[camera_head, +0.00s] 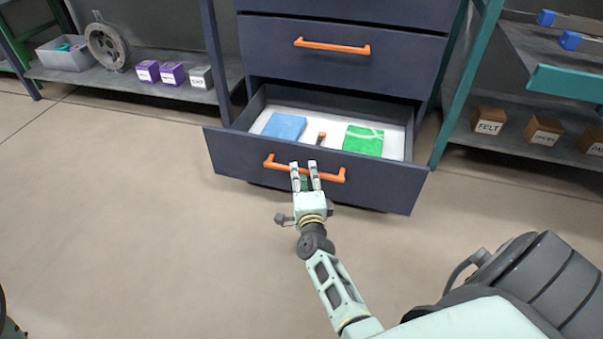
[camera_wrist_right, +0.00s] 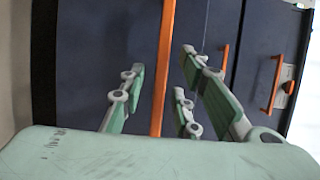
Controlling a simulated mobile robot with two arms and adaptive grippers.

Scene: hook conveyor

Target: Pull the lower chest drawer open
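The lower chest drawer (camera_head: 310,185) is pulled out, and its inside shows. Its orange handle (camera_head: 335,177) runs across the dark blue front. My right gripper (camera_head: 304,168) is at the middle of this handle. In the right wrist view the handle (camera_wrist_right: 163,70) passes between the fingers of my right gripper (camera_wrist_right: 158,95), one finger on one side and two on the other. The fingers are spread, with gaps showing beside the handle. Whether any finger touches it elsewhere I cannot tell. My left gripper is not in view.
The drawer holds a blue item (camera_head: 284,126), a green item (camera_head: 363,140) and a small orange-tipped item (camera_head: 321,138). A closed drawer (camera_head: 340,66) is above. Shelves flank the chest, with boxes (camera_head: 172,74) left and brown blocks (camera_head: 488,121) right. Floor is clear at left.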

